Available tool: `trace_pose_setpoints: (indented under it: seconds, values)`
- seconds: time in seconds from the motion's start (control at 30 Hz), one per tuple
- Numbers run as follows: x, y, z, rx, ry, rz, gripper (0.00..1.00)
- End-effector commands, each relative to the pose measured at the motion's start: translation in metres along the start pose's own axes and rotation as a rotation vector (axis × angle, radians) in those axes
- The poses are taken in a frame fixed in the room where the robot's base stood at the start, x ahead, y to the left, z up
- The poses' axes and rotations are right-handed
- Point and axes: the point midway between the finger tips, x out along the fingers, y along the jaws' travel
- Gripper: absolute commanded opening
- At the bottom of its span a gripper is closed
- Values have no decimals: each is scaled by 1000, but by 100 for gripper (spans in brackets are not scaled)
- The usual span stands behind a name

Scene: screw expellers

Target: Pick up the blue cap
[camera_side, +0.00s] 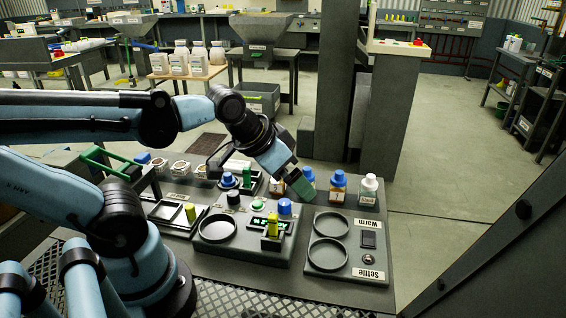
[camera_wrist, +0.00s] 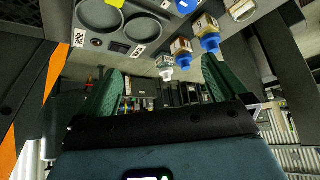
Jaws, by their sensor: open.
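Several blue caps show, and I cannot tell which one the task means. A blue cap (camera_side: 284,206) sits on the panel just below and left of my gripper (camera_side: 299,186) in the side view. Another blue cap (camera_side: 338,177) tops an amber bottle right of the gripper, and one more (camera_side: 308,173) is partly behind the fingers. A larger blue top (camera_side: 228,179) stands further left.
A white-capped bottle (camera_side: 368,185) stands at the right. The panel has round recesses (camera_side: 328,254) marked "Warm" and "Settle", and a yellow-green upright piece (camera_side: 272,226) close below the gripper. A dark pillar (camera_side: 345,90) rises behind the bench.

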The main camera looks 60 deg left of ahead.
Motion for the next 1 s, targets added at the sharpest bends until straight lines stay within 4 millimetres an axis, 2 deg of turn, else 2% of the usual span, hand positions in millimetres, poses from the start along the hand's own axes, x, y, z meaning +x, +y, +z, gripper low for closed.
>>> trace_pose_setpoints:
  seconds: [0.03,0.3,0.67,0.77,0.87,1.0]
  values:
    - [2,3,4,-16,14,5,97]
    - [4,5,7,-39,27,9,56]
    - [3,0,5,-59,13,-2,53]
    - [3,-17,0,-123,-29,-31,53]
    - [3,-46,-7,-237,-100,-78,53]
    - [2,-96,-11,-432,-218,-148,53]
